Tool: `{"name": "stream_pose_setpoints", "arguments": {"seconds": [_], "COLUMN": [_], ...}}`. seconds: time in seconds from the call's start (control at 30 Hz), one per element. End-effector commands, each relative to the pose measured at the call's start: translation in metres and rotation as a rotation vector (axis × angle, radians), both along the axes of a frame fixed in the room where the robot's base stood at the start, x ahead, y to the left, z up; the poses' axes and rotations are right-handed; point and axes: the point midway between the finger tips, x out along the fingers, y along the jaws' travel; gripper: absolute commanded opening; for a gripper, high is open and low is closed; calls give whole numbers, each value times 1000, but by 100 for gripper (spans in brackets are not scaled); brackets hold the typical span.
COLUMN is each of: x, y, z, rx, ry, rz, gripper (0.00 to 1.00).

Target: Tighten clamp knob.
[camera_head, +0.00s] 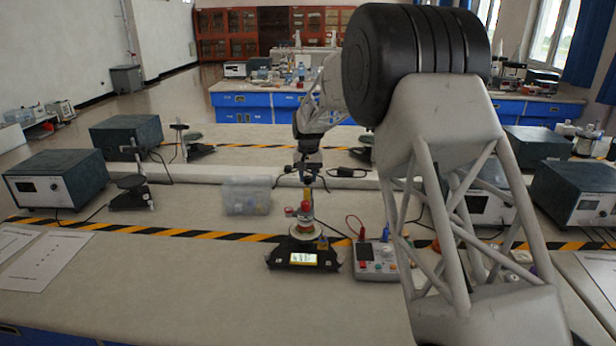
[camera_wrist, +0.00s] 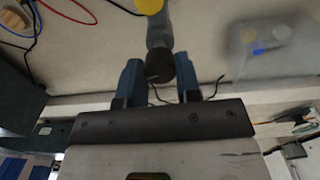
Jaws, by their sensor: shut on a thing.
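My gripper (camera_head: 308,168) is upright over the bench, pointing down at a small stacked apparatus (camera_head: 303,235). The apparatus has a black base with a lit yellow display, a pale disc, and red and yellow parts on top. In the wrist view my gripper's two blue fingers (camera_wrist: 158,84) are shut on a dark round knob (camera_wrist: 159,66), apparently the clamp knob. A grey stem (camera_wrist: 158,30) runs from the knob towards a yellow round part (camera_wrist: 150,5). In the head view the knob is too small to make out between the fingers.
A clear plastic bin (camera_head: 246,196) stands left of the apparatus. A grey meter box (camera_head: 376,260) with red leads stands close on its right. A yellow-black stripe (camera_head: 190,234) crosses the bench.

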Motion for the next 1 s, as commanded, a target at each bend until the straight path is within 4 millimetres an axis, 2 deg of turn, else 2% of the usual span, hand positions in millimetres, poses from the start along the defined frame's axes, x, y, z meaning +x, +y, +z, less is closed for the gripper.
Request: {"name": "stream_pose_setpoints", "arguments": {"seconds": [0.4,0.93,0.97,1.0], "x": [0,0,0,0], "y": [0,0,0,0], "z": [1,1,1,1], "rx": [0,1,1,1], "ry": [-1,-1,-1,-1], "rz": [-234,-265,-265,-265], "gripper": [8,8,34,40]}}
